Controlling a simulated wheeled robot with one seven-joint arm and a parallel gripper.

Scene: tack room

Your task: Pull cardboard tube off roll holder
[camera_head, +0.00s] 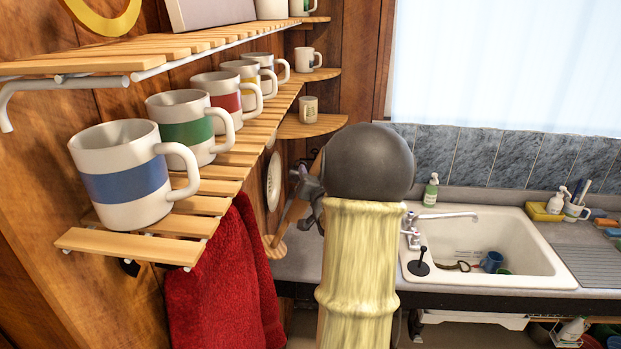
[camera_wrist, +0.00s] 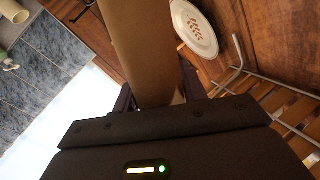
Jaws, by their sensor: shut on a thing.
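The tan cardboard tube (camera_wrist: 145,50) stands between my gripper's fingers in the wrist view and runs out of the top of the picture. My gripper (camera_wrist: 157,98) is shut on it. In the head view my gripper (camera_head: 308,190) is partly hidden behind my own arm, left of the sink. The tube (camera_head: 292,220) shows there as a tilted tan strip below the fingers. A round wooden piece (camera_head: 275,248) at its lower end may be part of the roll holder. I cannot tell whether tube and holder touch.
A slatted shelf (camera_head: 120,243) with several striped mugs (camera_head: 120,175) is close at left. A red towel (camera_head: 225,285) hangs below it. A white plate (camera_wrist: 195,27) is on the wooden wall near the tube. A sink (camera_head: 535,270) is at right.

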